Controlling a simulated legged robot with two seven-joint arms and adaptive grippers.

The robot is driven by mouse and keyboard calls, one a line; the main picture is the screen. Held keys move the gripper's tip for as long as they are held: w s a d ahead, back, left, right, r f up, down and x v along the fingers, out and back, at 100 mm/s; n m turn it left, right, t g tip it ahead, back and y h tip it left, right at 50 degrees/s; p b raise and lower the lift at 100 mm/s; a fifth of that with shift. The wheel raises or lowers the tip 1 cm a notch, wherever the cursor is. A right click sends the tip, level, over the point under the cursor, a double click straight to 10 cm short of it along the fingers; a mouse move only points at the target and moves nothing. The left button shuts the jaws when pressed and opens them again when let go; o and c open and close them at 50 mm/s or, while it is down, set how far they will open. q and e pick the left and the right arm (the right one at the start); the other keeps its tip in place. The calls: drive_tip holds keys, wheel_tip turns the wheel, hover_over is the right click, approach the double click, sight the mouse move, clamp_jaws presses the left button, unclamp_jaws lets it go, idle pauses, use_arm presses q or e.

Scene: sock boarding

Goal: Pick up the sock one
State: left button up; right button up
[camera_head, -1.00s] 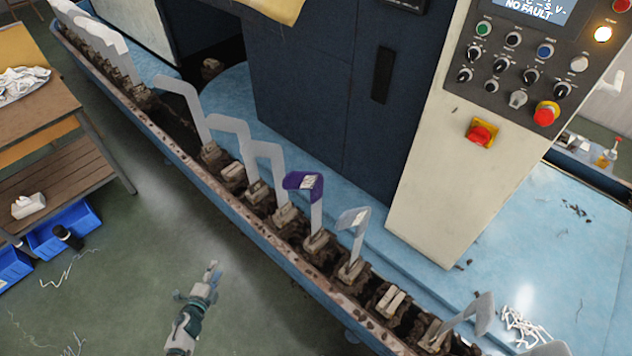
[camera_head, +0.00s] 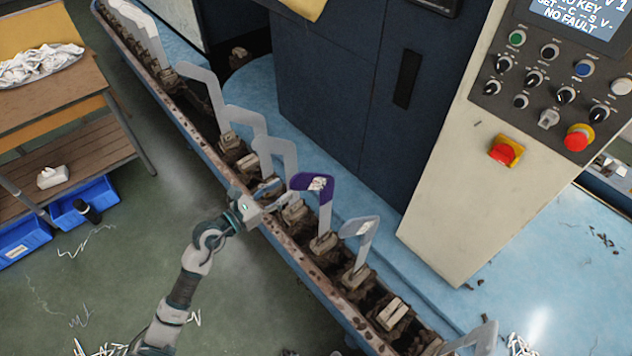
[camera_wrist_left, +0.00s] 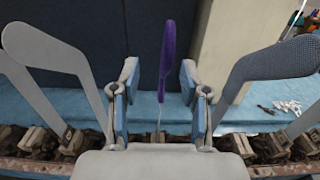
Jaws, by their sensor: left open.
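A purple sock (camera_head: 312,184) with a pale patch sits on the tip of an upright grey foot-shaped form. A grey sock (camera_head: 360,226) covers the form to its right. My left gripper (camera_head: 280,196) is open and empty at the row of forms, just left of the purple sock in the head view. In the left wrist view, the purple sock (camera_wrist_left: 168,52) appears edge-on, ahead between the open fingers (camera_wrist_left: 158,85). I cannot tell that either finger touches it. The grey sock also shows at the right there (camera_wrist_left: 285,62). My right gripper is not in view.
Bare forms (camera_head: 275,150) stand close on the left, along a dirty trough (camera_head: 185,130). A dark blue machine (camera_head: 340,110) and its control panel (camera_head: 550,80) rise behind. A wooden table (camera_head: 50,110) and blue bins (camera_head: 75,215) stand at left.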

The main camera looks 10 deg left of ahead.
sight(312, 173)
use_arm(q)
drive_tip(key=w+d, duration=0.2)
drive_tip(key=d, duration=0.1)
drive_tip(key=shift+d+r, duration=0.1)
drive_tip(key=shift+r, duration=0.05)
drive_tip(key=p+x, duration=0.1)
drive_tip(key=x, duration=0.3)
drive_tip(key=shift+w+r+p, duration=0.1)
drive_tip(key=shift+w+p, duration=0.05)
drive_tip(key=shift+p, duration=0.15)
drive_tip(key=shift+w, duration=0.3)
drive_tip(key=shift+s+d, duration=0.1)
drive_tip(key=shift+d, duration=0.15)
clamp_jaws()
